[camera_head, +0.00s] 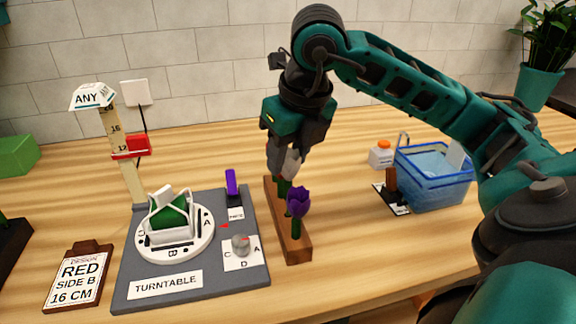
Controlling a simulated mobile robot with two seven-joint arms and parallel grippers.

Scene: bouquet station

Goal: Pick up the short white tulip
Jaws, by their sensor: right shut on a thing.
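The white tulip (290,163) stands in the wooden flower rack (295,250), its pale head between the fingers of my right gripper (283,160). The gripper comes down from above and is shut on the tulip. The lower stem is partly hidden behind a purple tulip (298,202), which stands in the front of the same rack. My left gripper is not in view.
Left of the rack is a grey turntable station (190,280) with a white round holder and a height post (122,150). A clipboard (78,278) reads RED, SIDE B, 16 CM. A blue basket (435,190) stands right.

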